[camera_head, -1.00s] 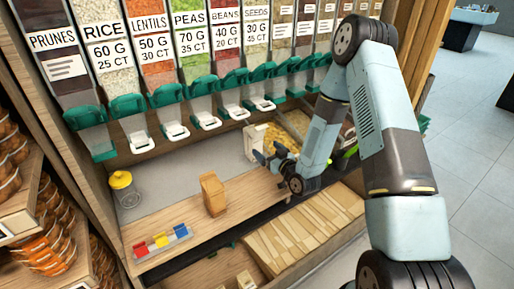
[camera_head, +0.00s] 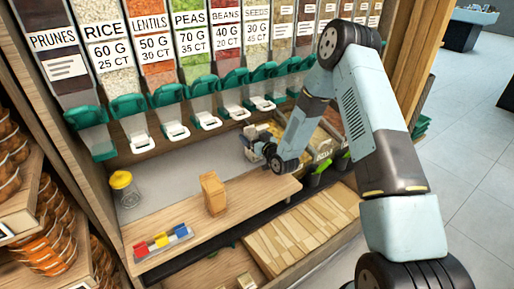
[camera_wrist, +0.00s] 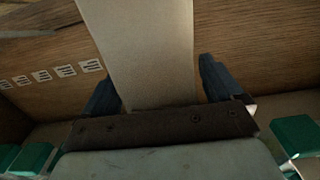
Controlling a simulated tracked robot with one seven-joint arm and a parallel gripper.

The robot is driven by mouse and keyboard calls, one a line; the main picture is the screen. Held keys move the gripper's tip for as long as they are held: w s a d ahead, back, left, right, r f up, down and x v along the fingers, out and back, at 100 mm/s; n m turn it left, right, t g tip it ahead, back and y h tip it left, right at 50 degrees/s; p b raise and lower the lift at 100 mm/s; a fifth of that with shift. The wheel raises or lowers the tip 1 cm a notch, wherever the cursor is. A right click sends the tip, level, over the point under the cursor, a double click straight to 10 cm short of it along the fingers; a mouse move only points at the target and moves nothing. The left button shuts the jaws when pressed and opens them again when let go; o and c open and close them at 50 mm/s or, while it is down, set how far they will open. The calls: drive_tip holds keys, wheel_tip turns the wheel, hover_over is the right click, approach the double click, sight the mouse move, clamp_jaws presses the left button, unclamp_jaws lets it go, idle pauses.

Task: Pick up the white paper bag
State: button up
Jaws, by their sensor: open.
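The white paper bag (camera_head: 256,130) stands upright on the grey back part of the counter, below the dispensers. My gripper (camera_head: 256,148) is at the bag in the head view and hides part of it. In the wrist view the pale bag (camera_wrist: 148,50) fills the space between the two dark fingers of my gripper (camera_wrist: 160,85). The fingers are open, one on each side of the bag. I cannot tell whether either finger touches it.
A brown paper bag (camera_head: 213,193) stands on the wooden counter (camera_head: 190,218). A glass jar with a yellow lid (camera_head: 122,182) is at the left. A small rack with coloured pieces (camera_head: 162,243) is at the front. Green dispenser spouts (camera_head: 165,97) hang above.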

drive_tip(key=shift+w, duration=0.1)
drive_tip(key=c, duration=1.3)
drive_tip(key=shift+c, duration=0.3)
drive_tip(key=shift+r, duration=0.15)
